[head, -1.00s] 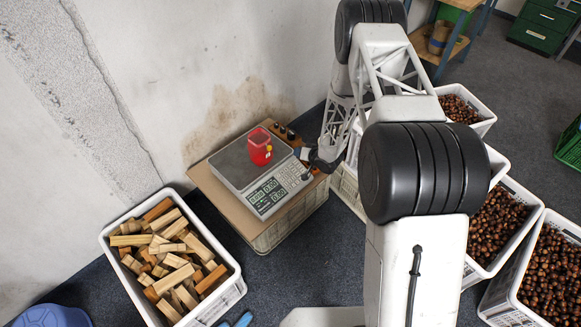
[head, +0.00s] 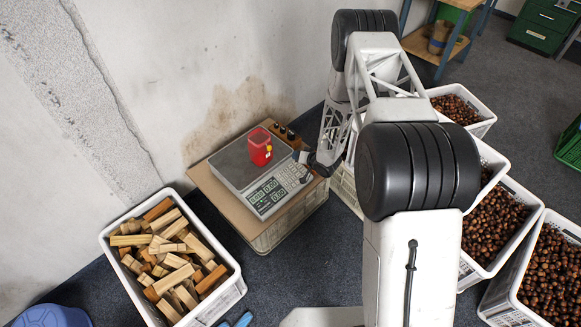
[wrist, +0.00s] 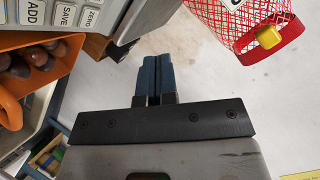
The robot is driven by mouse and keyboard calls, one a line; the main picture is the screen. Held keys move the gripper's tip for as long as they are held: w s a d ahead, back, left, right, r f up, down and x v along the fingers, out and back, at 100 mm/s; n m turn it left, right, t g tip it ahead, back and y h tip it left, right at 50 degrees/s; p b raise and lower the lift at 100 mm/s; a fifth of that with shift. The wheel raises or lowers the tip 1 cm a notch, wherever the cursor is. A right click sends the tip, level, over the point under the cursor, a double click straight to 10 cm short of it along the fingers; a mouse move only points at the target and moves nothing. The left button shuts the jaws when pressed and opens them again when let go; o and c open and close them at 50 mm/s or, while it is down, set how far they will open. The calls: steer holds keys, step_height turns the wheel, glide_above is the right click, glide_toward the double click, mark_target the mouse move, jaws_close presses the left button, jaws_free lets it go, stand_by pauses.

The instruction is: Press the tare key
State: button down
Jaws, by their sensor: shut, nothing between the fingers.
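The scale (head: 229,166) stands on a brown board, its display and keypad (head: 290,176) facing the front right. In the wrist view, keys marked ADD, SAVE and ZERO (wrist: 91,17) show at the upper left; I see no key I can read as tare. A red mesh bag (head: 259,148) stands on the scale's pan; it also shows in the wrist view (wrist: 245,18). My gripper (wrist: 153,62) is shut and empty, its blue fingers together, pointing past the scale's edge. In the head view it is near the keypad's right side, fingertips hard to make out.
An orange container (wrist: 12,105) with chestnuts is close on the left in the wrist view. A crate of wood blocks (head: 230,288) stands left of the scale. Crates of chestnuts (head: 536,212) stand on the right. The wall is close behind the scale.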

mark_target(288, 162)
steer(key=shift+w+a+f, duration=0.25)
steer(key=shift+f, duration=0.8)
steer(key=shift+w+a+f, duration=0.25)
steer(key=shift+a+f, duration=0.05)
steer(key=shift+f, duration=0.8)
steer(key=shift+w+a+f, duration=0.25)
steer(key=shift+f, duration=0.8)
steer(key=shift+w+a+f, duration=0.15)
steer(key=shift+f, duration=0.55)
stand_by(0.6)
steer(key=shift+r, duration=0.1)
stand_by(0.3)
steer(key=shift+r, duration=0.6)
steer(key=shift+d+r, duration=0.1)
steer(key=shift+d, duration=0.1)
steer(key=shift+s+d+r, duration=0.2)
steer(key=shift+s+r, duration=0.05)
steer(key=shift+r, duration=0.5)
steer(key=shift+s+d+r, duration=0.15)
steer(key=shift+s+r, duration=0.05)
steer(key=shift+r, duration=0.6)
steer(key=shift+s+d+r, duration=0.2)
steer(key=shift+s+r, duration=0.05)
steer(key=shift+r, duration=0.5)
